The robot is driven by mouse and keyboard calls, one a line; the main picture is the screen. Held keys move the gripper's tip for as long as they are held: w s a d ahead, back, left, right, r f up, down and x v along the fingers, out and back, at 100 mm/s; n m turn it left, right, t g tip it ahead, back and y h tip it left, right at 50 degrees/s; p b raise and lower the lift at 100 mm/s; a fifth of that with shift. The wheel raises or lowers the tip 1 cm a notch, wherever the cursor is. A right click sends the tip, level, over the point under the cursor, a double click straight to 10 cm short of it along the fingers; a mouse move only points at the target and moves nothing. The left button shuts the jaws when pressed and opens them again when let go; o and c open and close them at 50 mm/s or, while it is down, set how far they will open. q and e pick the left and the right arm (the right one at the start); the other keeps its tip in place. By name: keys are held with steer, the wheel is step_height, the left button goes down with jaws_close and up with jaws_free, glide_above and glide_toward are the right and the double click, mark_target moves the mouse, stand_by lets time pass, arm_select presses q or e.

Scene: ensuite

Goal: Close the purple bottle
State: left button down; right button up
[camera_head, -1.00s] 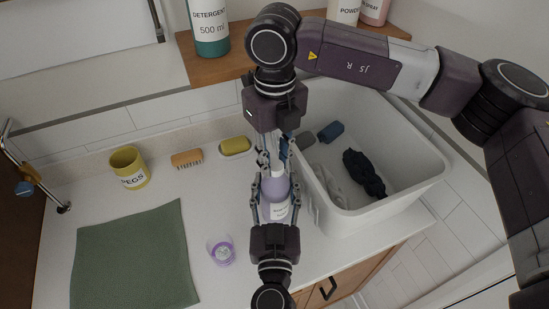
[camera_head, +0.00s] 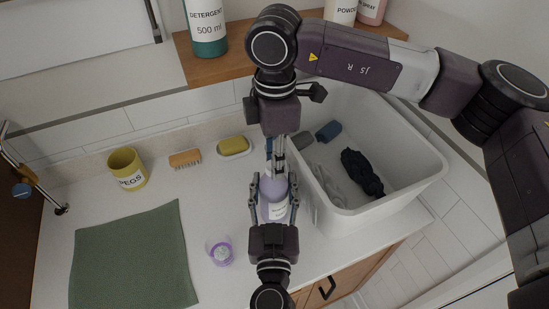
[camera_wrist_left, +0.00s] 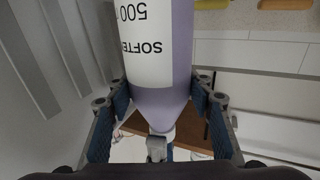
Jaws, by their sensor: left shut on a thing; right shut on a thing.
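The purple bottle (camera_head: 273,190) stands at the front of the counter, its label reading SOFTE in the left wrist view (camera_wrist_left: 160,50). My left gripper (camera_head: 272,208) is shut around the bottle's body, one finger on each side. My right gripper (camera_head: 280,168) points down from above and is shut on the small white cap at the bottle's top (camera_wrist_left: 163,133). Its fingers largely hide the cap, so I cannot tell how far it is seated. A small clear cup with a purple ring (camera_head: 221,251) sits on the counter to the left.
A white basin (camera_head: 415,190) with dark and grey cloths stands right of the bottle. A green towel (camera_head: 132,258), a yellow PEGS cup (camera_head: 127,170), a brush (camera_head: 185,159) and yellow soap (camera_head: 233,145) lie left. A detergent bottle (camera_head: 206,28) stands on the shelf.

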steer(key=m, duration=0.2)
steer(key=shift+m, duration=0.3)
steer(key=o, duration=0.7)
steer(key=shift+r, duration=2.25)
steer(key=shift+c, duration=0.5)
